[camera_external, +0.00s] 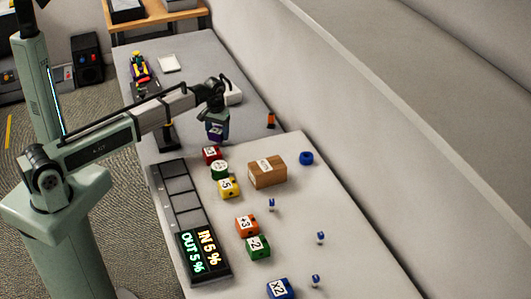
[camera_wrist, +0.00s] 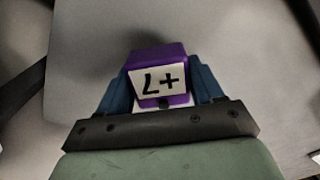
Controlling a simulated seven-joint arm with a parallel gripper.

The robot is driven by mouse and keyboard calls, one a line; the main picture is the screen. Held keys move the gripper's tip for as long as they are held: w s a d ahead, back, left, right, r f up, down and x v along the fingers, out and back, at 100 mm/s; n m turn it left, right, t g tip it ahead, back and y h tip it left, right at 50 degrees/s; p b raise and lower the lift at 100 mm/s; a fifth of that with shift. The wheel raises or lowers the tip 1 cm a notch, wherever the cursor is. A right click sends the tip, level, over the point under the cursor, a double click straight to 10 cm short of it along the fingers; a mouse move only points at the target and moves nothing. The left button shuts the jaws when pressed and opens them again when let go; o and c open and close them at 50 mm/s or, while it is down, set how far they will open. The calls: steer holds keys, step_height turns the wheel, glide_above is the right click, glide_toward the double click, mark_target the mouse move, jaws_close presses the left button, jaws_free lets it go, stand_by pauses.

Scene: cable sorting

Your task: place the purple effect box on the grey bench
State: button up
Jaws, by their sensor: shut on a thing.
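The purple effect box (camera_external: 216,131) is held between the blue fingers of my gripper (camera_external: 217,123) in the outside view. In the wrist view the purple box (camera_wrist: 158,56) sits between both fingers of my gripper (camera_wrist: 160,80), with a white label that looks like an upside-down "+7". My gripper is shut on it. The box appears raised over the grey bench top, near the step between its rear section (camera_external: 195,68) and its front section (camera_external: 345,225). The exact height is hard to tell.
Red (camera_external: 211,153), green (camera_external: 219,169) and yellow (camera_external: 228,187) boxes stand in a row just in front of my gripper. A dark slotted tray (camera_external: 177,187) with a lit display lies left. A brown carton (camera_external: 267,172) stands right. The right side has bare room between small blue pegs.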

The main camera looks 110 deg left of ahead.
mark_target(218, 138)
steer(key=shift+f, duration=1.55)
steer(key=shift+f, duration=0.15)
steer(key=o, duration=1.1)
steer(key=shift+o, duration=0.2)
step_height(218, 138, up, 12)
steer(key=shift+r, duration=0.15)
